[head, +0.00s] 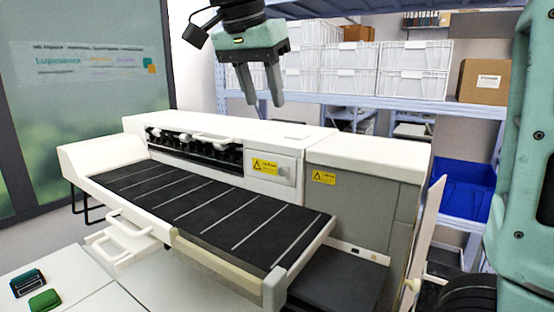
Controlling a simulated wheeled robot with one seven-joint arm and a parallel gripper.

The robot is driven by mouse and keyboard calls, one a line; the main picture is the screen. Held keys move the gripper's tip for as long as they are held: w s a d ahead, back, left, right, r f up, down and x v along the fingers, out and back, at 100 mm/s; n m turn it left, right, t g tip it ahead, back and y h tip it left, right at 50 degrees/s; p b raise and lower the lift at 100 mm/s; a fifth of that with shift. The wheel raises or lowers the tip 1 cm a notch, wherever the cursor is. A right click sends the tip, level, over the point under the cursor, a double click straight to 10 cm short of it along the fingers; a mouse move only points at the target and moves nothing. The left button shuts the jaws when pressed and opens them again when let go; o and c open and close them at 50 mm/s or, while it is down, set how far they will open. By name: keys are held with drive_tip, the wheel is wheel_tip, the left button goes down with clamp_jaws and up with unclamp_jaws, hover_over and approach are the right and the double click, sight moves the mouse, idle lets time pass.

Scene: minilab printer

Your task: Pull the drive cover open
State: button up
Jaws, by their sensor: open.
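The printer is a long white and grey machine (240,128) with a sloping black belt bed (195,205) in front. At its right end is a grey housing (350,210) with a white top. A thin pale panel (425,232), which looks like the drive cover, stands at the right side of this housing, seen almost edge-on. A whitish knob (412,285) shows near its lower edge. I cannot tell how far the panel stands open. My gripper (262,100) hangs above the back of the printer, fingers pointing down, open and empty. It is well apart from the panel.
My teal arm fills the right edge and hides part of the room there. Shelves (380,105) with white crates and a cardboard box (485,82) stand behind. A blue bin (462,190) sits right of the printer. A white drawer handle (130,228) juts out front left.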

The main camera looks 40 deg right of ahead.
sight(282, 167)
drive_tip(key=p+x, duration=0.3)
drive_tip(key=x, duration=1.2)
drive_tip(key=shift+d+f, duration=0.15)
drive_tip(key=shift+f, duration=0.25)
clamp_jaws()
